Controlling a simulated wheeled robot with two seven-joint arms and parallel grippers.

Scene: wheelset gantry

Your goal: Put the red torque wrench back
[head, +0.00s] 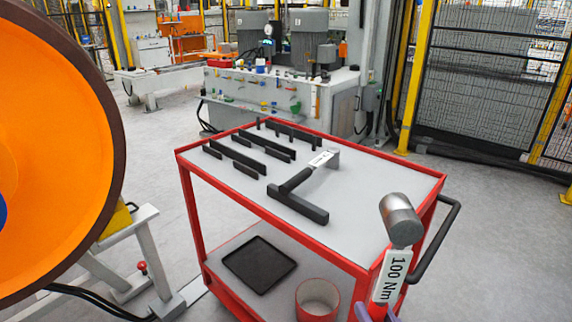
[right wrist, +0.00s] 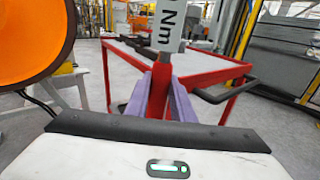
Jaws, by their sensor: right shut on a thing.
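The red torque wrench (head: 390,275) has a grey cylindrical head, a white "100 Nm" label and a red handle. My right gripper (head: 378,313) is shut on its handle and holds it head up, slightly tilted, at the near right corner of the red trolley (head: 262,215). In the right wrist view, the purple fingers of the right gripper (right wrist: 160,100) clasp the red handle, below the label (right wrist: 168,25); the head is out of frame. Black holder bars (head: 235,158) stand in rows on the trolley's grey top. My left gripper is not in view.
Another wrench with a white label (head: 322,159) lies on the trolley top, by a black bar (head: 297,203). The lower shelf holds a black tray (head: 259,263) and a red round bin (head: 317,298). A big orange wheel (head: 50,150) stands left. The trolley top's right part is clear.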

